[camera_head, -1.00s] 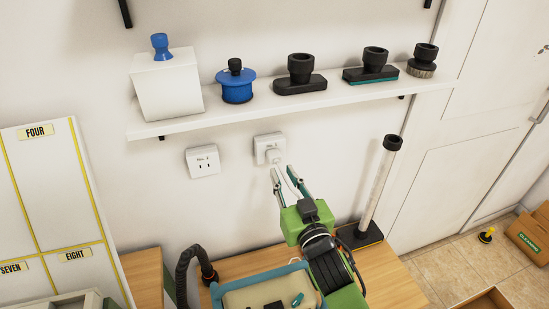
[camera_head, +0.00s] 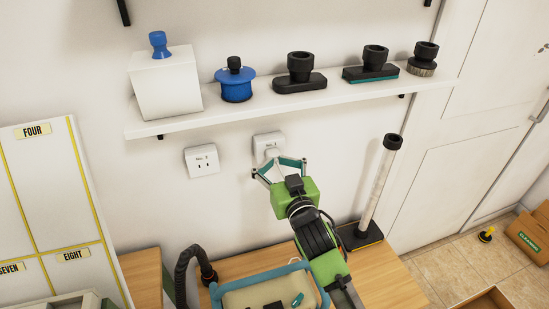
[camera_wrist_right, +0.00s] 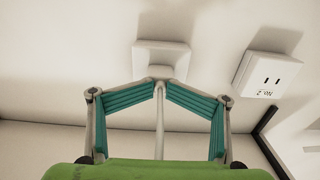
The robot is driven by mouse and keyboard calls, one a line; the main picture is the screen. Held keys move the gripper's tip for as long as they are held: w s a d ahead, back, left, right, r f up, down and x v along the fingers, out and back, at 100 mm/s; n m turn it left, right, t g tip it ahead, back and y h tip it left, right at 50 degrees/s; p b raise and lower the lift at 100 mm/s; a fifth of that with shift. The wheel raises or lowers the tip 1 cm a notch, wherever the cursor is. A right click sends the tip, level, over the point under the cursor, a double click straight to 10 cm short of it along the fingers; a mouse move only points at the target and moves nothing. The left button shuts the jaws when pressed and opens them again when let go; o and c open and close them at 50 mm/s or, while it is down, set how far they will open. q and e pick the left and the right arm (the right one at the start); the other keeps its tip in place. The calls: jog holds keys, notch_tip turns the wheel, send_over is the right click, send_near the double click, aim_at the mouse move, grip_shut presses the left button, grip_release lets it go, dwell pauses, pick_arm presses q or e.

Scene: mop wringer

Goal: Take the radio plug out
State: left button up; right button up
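The white radio plug (camera_head: 272,153) sits at the right-hand wall socket (camera_head: 267,140), mostly hidden by my fingers. My right gripper (camera_head: 275,160) is at this socket, its fingers bent inward with the tips together on the plug. In the right wrist view my gripper (camera_wrist_right: 158,85) closes just in front of the socket (camera_wrist_right: 162,56), and a pale cord (camera_wrist_right: 159,125) runs back between the fingers. I cannot see a gap between plug and socket. A teal-framed, beige-faced object, perhaps the radio (camera_head: 262,296), stands below. My left gripper is not in view.
A second, empty socket (camera_head: 202,160) is to the left. A shelf (camera_head: 290,104) with a white box and several mop-type heads is above. An upright pole (camera_head: 378,190) stands to the right on the wooden top (camera_head: 395,290). A black hose (camera_head: 185,275) is at the left.

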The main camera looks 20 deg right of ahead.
jog(key=shift+s+r, duration=0.15)
jog(key=shift+r, duration=0.15)
jog(key=c, duration=0.6)
jog(key=shift+s, duration=0.25)
jog(key=c, duration=0.3)
jog(key=shift+s+d+r+p, duration=0.1)
jog(key=shift+s+r+p, duration=0.15)
jog(key=shift+s, duration=0.4)
jog(key=shift+s+d+r+p, duration=0.1)
jog(key=shift+s+r, duration=0.2)
jog(key=shift+s, duration=0.35)
grip_shut()
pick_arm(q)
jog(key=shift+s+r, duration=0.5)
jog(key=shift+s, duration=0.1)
pick_arm(e)
jog(key=shift+f, duration=0.3)
